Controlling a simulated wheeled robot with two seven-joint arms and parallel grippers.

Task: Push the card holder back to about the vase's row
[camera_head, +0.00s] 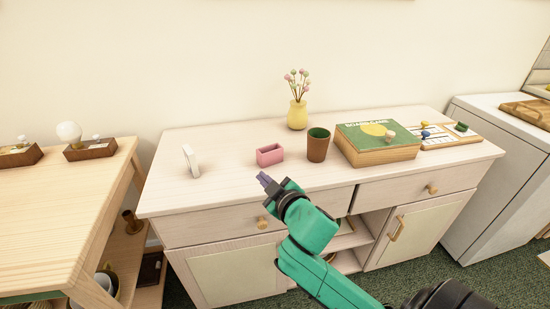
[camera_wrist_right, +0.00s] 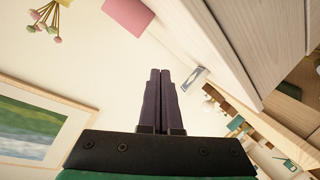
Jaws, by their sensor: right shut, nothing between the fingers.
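The pink card holder (camera_head: 269,155), a small open box, stands on the pale wooden cabinet top, left of a brown cup. Part of it shows at the top of the right wrist view (camera_wrist_right: 128,14). The yellow vase (camera_head: 297,116) with pink and pale flowers stands farther back and a little right, near the wall. My right gripper (camera_head: 264,178) is shut and empty, in front of the card holder and apart from it, near the cabinet's front edge. Its closed fingers (camera_wrist_right: 158,82) also show in the right wrist view. My left gripper is not in view.
The brown cup (camera_head: 317,145) stands close right of the card holder, with a boxed game (camera_head: 376,142) beyond it. A white upright object (camera_head: 191,161) stands to the left. The cabinet top (camera_head: 228,148) is bare between them and behind the card holder.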

